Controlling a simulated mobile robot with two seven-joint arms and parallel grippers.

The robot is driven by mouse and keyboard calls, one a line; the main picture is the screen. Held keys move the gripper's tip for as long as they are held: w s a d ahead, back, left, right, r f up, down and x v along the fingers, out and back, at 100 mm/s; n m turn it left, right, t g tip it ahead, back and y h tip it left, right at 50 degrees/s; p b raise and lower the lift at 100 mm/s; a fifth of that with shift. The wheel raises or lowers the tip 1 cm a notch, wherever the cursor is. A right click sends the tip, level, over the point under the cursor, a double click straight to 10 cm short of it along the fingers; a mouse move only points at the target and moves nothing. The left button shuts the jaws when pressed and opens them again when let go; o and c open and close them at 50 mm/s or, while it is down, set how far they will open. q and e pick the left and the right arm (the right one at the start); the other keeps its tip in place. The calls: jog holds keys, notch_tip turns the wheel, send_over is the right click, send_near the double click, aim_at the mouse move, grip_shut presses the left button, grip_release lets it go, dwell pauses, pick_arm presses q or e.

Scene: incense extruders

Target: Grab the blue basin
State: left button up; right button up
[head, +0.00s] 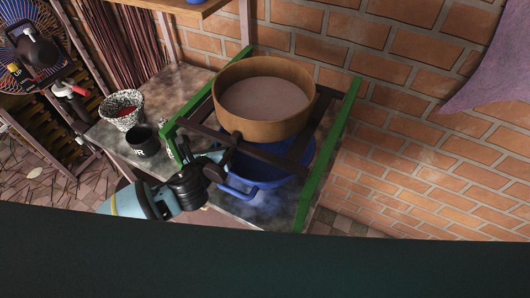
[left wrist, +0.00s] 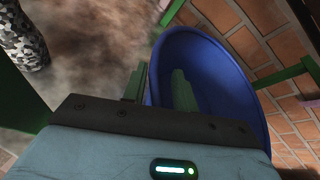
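The blue basin (head: 268,172) stands on the table under a wooden rack, partly hidden by the rack's bars and the round tub above. My left gripper (head: 218,160) is at the basin's left side, near its blue handle (head: 236,192). In the left wrist view the basin (left wrist: 215,75) fills the middle right. The left gripper (left wrist: 160,90) is open there, with one finger outside the rim and the other over the basin's inside. The fingers are apart, and contact with the rim cannot be told. My right gripper is not in view.
A round wooden tub (head: 262,130) with brownish content rests on the rack with green side bars (head: 328,158). A speckled bucket (head: 122,110) and a dark cup (head: 143,139) stand left on the table. A brick wall (head: 400,125) is behind.

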pick_arm(q)
grip_shut()
dwell(1.3)
